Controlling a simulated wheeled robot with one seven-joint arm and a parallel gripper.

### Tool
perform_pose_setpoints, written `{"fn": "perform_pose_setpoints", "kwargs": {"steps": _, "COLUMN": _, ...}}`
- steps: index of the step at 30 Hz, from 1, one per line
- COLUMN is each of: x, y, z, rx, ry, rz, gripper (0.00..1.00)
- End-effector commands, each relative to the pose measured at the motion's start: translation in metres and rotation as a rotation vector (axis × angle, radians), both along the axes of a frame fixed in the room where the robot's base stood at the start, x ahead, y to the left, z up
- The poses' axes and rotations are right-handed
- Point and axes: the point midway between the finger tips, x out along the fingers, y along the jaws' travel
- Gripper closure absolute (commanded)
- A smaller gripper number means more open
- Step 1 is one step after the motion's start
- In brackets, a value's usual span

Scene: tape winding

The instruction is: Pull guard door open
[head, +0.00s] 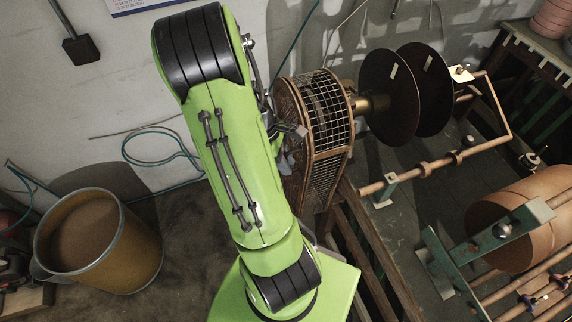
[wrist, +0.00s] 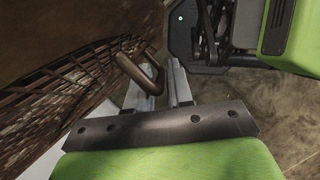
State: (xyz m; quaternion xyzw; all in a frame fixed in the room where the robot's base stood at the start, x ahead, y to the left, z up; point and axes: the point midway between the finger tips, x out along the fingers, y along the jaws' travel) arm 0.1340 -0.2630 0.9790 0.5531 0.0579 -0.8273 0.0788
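The guard door is a rounded brown housing with wire mesh (head: 326,110), standing at the centre of the head view, right of my arm. In the wrist view its rusty mesh (wrist: 65,95) fills the left side. A brown U-shaped handle (wrist: 150,67) sticks out from it. My gripper (wrist: 164,80) has two grey fingers standing apart. The handle's bend overlaps the left finger and reaches into the gap; a space shows before the right finger. Contact cannot be told. In the head view my gripper (head: 297,132) is mostly hidden behind my arm, close to the guard's left face.
A yellow-brown drum (head: 100,240) stands at left on the floor. Two dark discs (head: 405,95) on a shaft stand right of the guard. A copper-coloured roller (head: 520,215) and a green frame (head: 455,275) lie at right. The wall is close behind.

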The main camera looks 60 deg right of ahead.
Motion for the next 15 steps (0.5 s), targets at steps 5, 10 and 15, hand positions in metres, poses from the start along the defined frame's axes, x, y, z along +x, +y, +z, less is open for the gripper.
{"fn": "perform_pose_setpoints", "kwargs": {"steps": 5, "x": -0.0025, "y": -0.0004, "z": -0.0056, "rx": -0.001, "ry": 0.000, "rz": 0.000, "gripper": 0.79}}
{"fn": "perform_pose_setpoints", "kwargs": {"steps": 10, "x": -0.0023, "y": -0.0005, "z": -0.0049, "rx": -0.001, "ry": 0.000, "rz": 0.000, "gripper": 0.84}}
{"fn": "perform_pose_setpoints", "kwargs": {"steps": 15, "x": -0.0024, "y": -0.0004, "z": -0.0047, "rx": -0.001, "ry": 0.000, "rz": -0.001, "gripper": 1.00}}
